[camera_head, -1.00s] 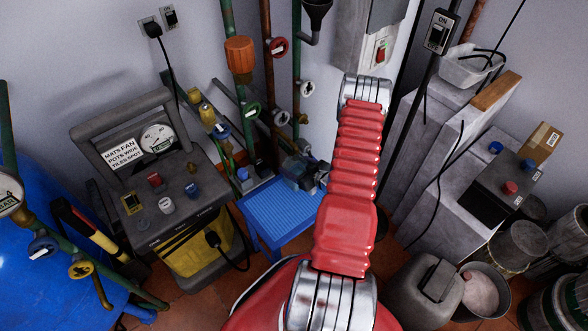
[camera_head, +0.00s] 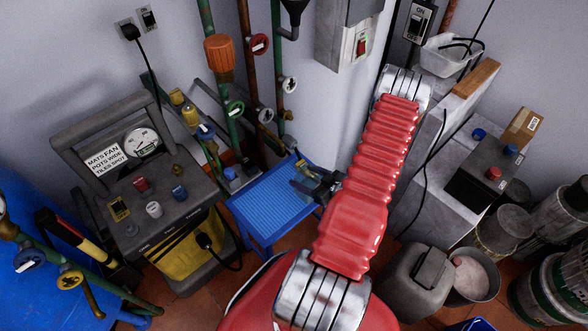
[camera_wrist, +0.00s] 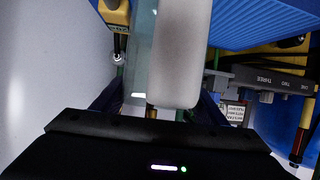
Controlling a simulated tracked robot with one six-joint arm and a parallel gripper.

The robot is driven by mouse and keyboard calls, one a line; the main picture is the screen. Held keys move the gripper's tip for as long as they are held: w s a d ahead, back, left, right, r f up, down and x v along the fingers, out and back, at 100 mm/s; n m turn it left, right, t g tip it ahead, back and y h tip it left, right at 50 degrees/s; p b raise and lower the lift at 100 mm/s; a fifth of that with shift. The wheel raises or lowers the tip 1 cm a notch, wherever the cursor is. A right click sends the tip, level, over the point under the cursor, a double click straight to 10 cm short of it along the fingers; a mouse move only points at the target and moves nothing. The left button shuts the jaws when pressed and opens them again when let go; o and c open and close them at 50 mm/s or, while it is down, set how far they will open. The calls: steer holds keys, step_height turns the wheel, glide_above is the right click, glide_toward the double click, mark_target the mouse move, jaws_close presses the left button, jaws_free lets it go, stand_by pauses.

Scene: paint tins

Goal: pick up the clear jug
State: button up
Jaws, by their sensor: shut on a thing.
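My gripper (camera_head: 314,186) is above the right edge of the blue ribbed stool (camera_head: 272,206), partly hidden by my red arm. In the wrist view my gripper (camera_wrist: 160,100) is shut on a see-through, pale greenish thing, which I take for the clear jug (camera_wrist: 140,62). A pale grey rounded part (camera_wrist: 180,60) shows beside it, between the fingers; I cannot tell if it belongs to the jug. In the head view the jug is too small and too covered to make out clearly.
A grey machine (camera_head: 150,190) with gauge and knobs stands left of the stool. Pipes with valves (camera_head: 236,108) run up the wall behind. A grey jerrycan (camera_head: 415,280), a bucket (camera_head: 474,272) and paint tins (camera_head: 505,228) crowd the right floor.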

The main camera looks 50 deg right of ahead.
mark_target(317, 185)
steer(key=shift+s+a, duration=0.1)
steer(key=shift+s, duration=2.5)
